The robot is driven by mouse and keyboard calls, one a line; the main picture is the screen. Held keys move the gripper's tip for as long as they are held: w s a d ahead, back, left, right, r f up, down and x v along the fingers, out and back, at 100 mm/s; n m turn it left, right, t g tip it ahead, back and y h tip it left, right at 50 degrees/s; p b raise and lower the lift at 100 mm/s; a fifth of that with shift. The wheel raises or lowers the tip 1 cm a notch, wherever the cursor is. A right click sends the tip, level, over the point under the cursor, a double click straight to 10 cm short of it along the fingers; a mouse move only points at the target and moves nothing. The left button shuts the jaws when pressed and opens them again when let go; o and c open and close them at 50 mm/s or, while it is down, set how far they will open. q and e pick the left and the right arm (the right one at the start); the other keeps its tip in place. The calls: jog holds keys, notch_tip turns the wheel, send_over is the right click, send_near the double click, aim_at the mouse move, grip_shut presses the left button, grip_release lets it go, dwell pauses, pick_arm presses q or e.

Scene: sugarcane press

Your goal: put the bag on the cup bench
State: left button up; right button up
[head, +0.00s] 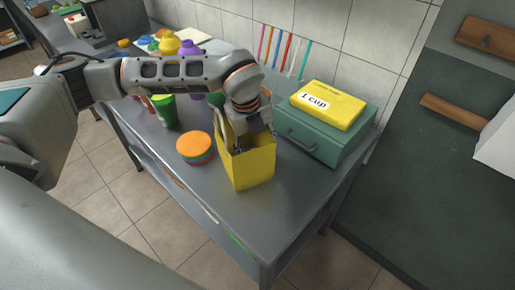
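The yellow bag (250,172) stands upright on the grey metal bench (200,190), near its front right part. My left arm reaches in from the left, and my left gripper (248,138) points down at the bag's open top. The fingertips are at or inside the bag's mouth and partly hidden by its rim, so I cannot tell whether they grip it. Cups in green (163,108) and other colours stand further back on the bench, partly behind my arm. My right gripper is not in view.
A green box with a handle (318,140) stands right of the bag, with a yellow "1 CUP" pack (328,104) on top. A stack of round orange-topped lids (195,147) lies left of the bag. Coloured straws (285,50) line the tiled wall. The bench's front corner is clear.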

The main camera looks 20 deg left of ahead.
pick_arm(q)
notch_tip(320, 180, up, 11)
jog(key=s, duration=0.2)
jog(key=shift+a, duration=0.4)
